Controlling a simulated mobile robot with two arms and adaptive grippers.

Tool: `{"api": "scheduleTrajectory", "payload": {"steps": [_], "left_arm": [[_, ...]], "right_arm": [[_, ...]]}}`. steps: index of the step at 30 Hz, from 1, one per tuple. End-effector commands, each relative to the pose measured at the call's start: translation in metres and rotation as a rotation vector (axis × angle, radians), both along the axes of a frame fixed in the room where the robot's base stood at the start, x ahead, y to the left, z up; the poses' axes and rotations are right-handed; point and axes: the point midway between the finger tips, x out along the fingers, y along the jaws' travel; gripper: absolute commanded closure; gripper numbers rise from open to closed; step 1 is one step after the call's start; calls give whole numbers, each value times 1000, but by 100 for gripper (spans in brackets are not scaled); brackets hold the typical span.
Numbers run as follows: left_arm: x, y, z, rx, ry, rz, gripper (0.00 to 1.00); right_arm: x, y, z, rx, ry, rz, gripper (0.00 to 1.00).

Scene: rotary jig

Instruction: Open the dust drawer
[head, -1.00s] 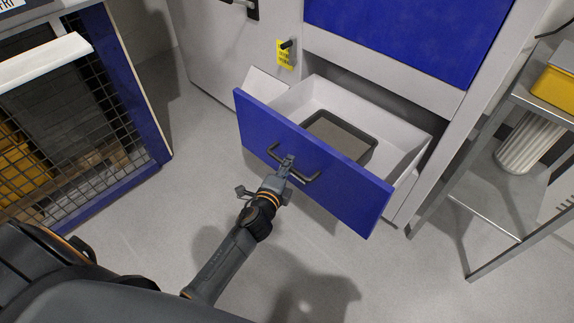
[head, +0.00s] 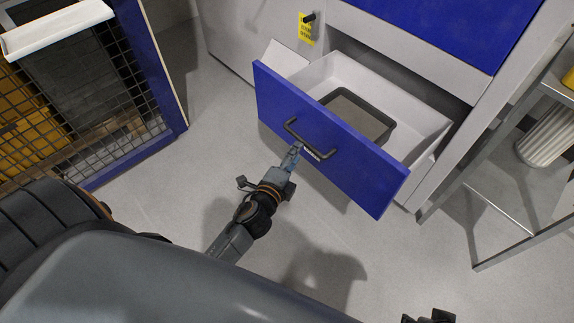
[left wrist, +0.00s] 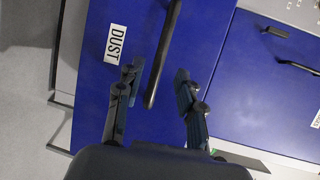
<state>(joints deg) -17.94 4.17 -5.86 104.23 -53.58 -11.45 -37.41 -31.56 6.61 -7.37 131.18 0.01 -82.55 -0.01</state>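The dust drawer (head: 345,150) is a blue-fronted white drawer, pulled well out of the grey cabinet. A dark-rimmed tray (head: 385,121) sits inside it. Its black bar handle (head: 310,141) is on the blue front; a "DUST" label (left wrist: 115,43) shows in the left wrist view. My left gripper (head: 294,152) is at the handle, on the near side of the front. In the left wrist view its fingers (left wrist: 157,78) are spread, with the handle's end between them and a gap to each side. Dark parts at the bottom edge look like my right gripper (head: 430,317), mostly cut off.
A blue-framed mesh cage (head: 75,110) stands at the left. A metal shelf stand (head: 505,190) with a white ribbed cylinder (head: 546,138) is close to the drawer's right. A yellow tag (head: 307,30) hangs on the cabinet. The grey floor before the drawer is clear.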

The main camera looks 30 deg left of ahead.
Motion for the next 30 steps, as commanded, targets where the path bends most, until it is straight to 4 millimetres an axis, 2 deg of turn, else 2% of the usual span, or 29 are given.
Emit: {"api": "scheduleTrajectory", "payload": {"steps": [3,9,30], "left_arm": [[-24,-1,4,-1,3,1,63],[-47,-3,8,0,1,1,63],[-52,2,9,-34,12,27,63]], "right_arm": [[0,0,0,-1,0,0,58],[0,0,0,-1,1,0,58],[0,0,0,0,1,0,58]]}}
